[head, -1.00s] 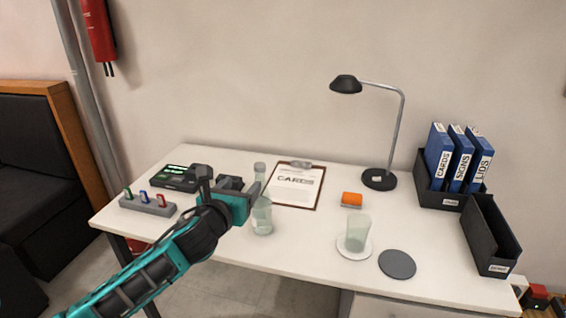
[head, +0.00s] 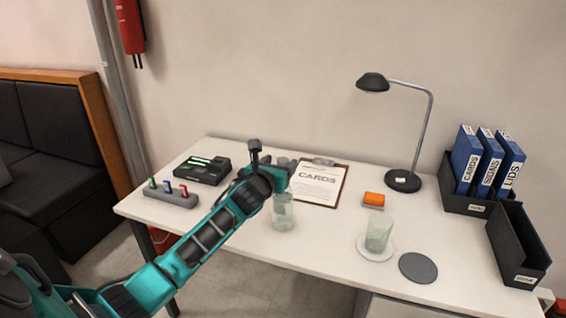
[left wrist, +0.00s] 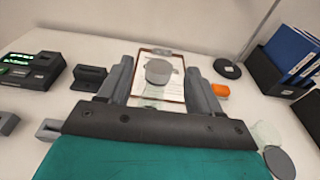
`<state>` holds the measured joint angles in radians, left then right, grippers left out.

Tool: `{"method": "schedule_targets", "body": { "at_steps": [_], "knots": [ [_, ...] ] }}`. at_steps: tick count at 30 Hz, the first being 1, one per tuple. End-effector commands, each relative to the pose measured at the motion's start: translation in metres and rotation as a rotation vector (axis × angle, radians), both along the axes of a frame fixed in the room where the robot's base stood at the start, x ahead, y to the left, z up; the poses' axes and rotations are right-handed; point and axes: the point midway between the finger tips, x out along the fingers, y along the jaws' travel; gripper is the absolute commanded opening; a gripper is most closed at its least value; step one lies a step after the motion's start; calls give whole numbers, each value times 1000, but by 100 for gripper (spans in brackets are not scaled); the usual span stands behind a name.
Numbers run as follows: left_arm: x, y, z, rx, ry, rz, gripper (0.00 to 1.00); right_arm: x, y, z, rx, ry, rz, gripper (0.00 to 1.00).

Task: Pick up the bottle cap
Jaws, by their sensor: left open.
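The bottle cap (left wrist: 158,71) is a round grey disc with a short side wall, on top of a see-through bottle (left wrist: 150,101). In the left wrist view it lies between my left gripper's fingers (left wrist: 158,78), with a gap on both sides. In the head view a pale piece of the cap (head: 282,161) shows just behind my left gripper (head: 284,172), which is open and empty over the desk. My right gripper is in no view.
Another glass (head: 378,235) stands on a white coaster. A black device (head: 203,170) sits left.

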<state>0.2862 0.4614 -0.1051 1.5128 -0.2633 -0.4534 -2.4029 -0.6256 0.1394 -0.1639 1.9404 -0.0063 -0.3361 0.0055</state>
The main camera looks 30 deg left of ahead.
Motion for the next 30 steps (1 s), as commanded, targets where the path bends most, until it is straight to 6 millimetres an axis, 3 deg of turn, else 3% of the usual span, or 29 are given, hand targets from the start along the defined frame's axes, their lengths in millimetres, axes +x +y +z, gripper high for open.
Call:
{"method": "schedule_targets", "body": {
  "at_steps": [6,14,30],
  "knots": [
    [16,4,-2,-1,-1,0,64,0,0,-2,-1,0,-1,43],
    [17,4,-2,0,0,0,63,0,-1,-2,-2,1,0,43],
    [17,4,-2,1,0,0,11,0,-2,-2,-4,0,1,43]
  ]
}}
